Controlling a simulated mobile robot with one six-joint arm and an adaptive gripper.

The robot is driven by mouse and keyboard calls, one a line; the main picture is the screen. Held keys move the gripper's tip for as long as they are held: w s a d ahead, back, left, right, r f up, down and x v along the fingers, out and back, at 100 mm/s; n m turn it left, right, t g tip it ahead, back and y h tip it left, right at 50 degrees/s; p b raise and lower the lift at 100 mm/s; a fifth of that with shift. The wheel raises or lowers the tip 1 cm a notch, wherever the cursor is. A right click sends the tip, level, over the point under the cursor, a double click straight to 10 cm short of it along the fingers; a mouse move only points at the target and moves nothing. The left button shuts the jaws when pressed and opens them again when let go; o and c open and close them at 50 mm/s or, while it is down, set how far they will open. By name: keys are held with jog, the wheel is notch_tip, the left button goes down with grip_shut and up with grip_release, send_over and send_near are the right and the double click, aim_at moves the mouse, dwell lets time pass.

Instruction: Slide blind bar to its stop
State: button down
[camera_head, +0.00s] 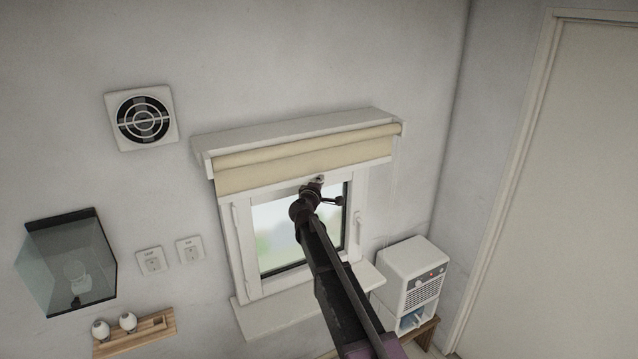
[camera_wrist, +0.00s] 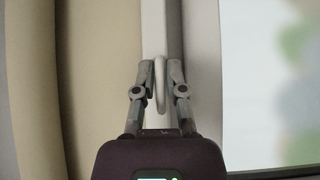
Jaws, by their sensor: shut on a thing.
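The cream roller blind (camera_head: 260,172) hangs over the top part of the window, partly lowered. Its pale bottom bar runs vertically through the wrist view (camera_wrist: 153,28), with the fabric to its left and the window glass to its right. My gripper (camera_head: 318,183) is at the middle of the blind's lower edge. In the wrist view the fingers (camera_wrist: 158,76) are on both sides of a small pale loop pull (camera_wrist: 159,88) on the bar and are shut on it. My arm hides part of the window in the head view.
The window (camera_head: 270,220) has a white frame, a handle (camera_head: 357,228) at right and a sill (camera_head: 265,318) below. A white heater-like box (camera_head: 412,270) stands at lower right. A glass case (camera_head: 65,262), wall switches (camera_head: 150,262) and a wooden shelf (camera_head: 135,337) are at left.

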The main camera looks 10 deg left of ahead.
jog(key=c, duration=0.7)
grip_release()
jog(key=shift+s, duration=0.1)
jog(key=s+a, duration=0.2)
jog(key=s, duration=0.9)
jog(key=shift+s, duration=0.3)
jog(key=shift+a, duration=0.1)
